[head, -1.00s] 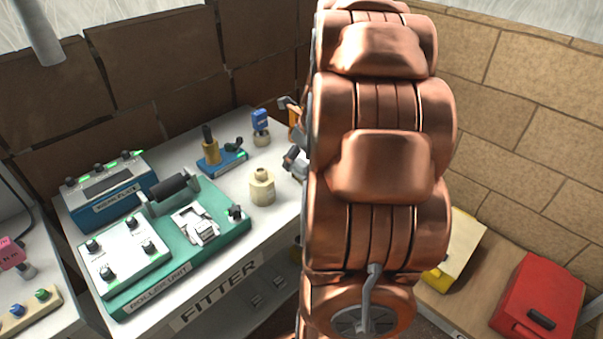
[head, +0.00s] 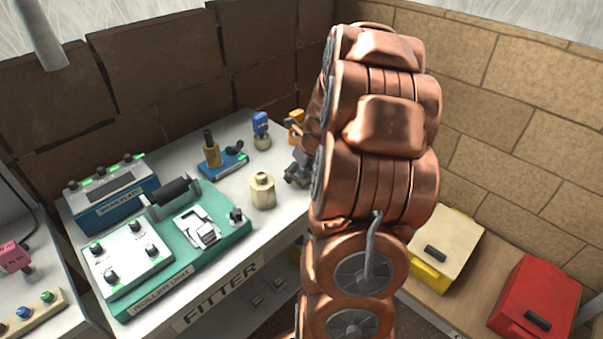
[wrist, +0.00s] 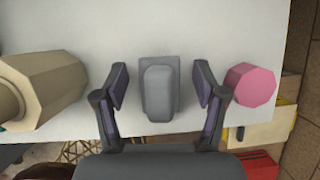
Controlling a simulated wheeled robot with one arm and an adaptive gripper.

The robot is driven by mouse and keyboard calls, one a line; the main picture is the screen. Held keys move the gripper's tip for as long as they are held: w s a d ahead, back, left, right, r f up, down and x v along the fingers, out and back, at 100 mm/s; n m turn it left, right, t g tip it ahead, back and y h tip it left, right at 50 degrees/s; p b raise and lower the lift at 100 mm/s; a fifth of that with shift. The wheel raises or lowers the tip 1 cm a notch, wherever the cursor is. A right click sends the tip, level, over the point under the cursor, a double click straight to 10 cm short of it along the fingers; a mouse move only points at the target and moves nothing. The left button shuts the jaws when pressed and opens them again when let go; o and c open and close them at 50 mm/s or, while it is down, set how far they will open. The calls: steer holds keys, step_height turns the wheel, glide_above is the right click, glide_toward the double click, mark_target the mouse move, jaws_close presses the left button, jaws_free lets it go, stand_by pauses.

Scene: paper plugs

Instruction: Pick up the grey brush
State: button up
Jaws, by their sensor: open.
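The grey brush (wrist: 158,90) shows in the wrist view as a grey block with a rounded, raised body, on the white bench top (wrist: 215,40). My gripper (wrist: 160,82) is open, with one finger to the left of the brush and one to the right. A gap shows between each finger and the brush, so neither seems to touch it; the height gap is hard to judge. In the head view my arm hides the brush, and only dark parts of my gripper (head: 298,168) show at the bench's right end.
A beige faceted bottle (wrist: 45,88) stands left of my gripper, also in the head view (head: 262,191). A pink faceted object (wrist: 250,85) is close to the right finger. The green roller unit (head: 225,228) fills the bench's left. Yellow (head: 452,243) and red (head: 540,290) boxes lie right.

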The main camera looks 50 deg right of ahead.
steer(key=shift+w+f, duration=0.15)
steer(key=shift+f, duration=0.15)
steer(key=shift+c, duration=0.3)
steer(key=c, duration=1.2)
steer(key=shift+r, duration=0.1)
steer(key=shift+r+b, duration=0.6)
steer(key=shift+r, duration=1.05)
steer(key=s+a+b, duration=0.1)
steer(key=s, duration=0.4)
steer(key=s+a+r+b, duration=0.1)
steer(key=s+a, duration=0.1)
steer(key=s, duration=0.3)
steer(key=s+a+b, duration=0.1)
steer(key=s, duration=0.4)
steer(key=shift+s+a+r, duration=0.2)
steer(key=shift+s+r, duration=0.05)
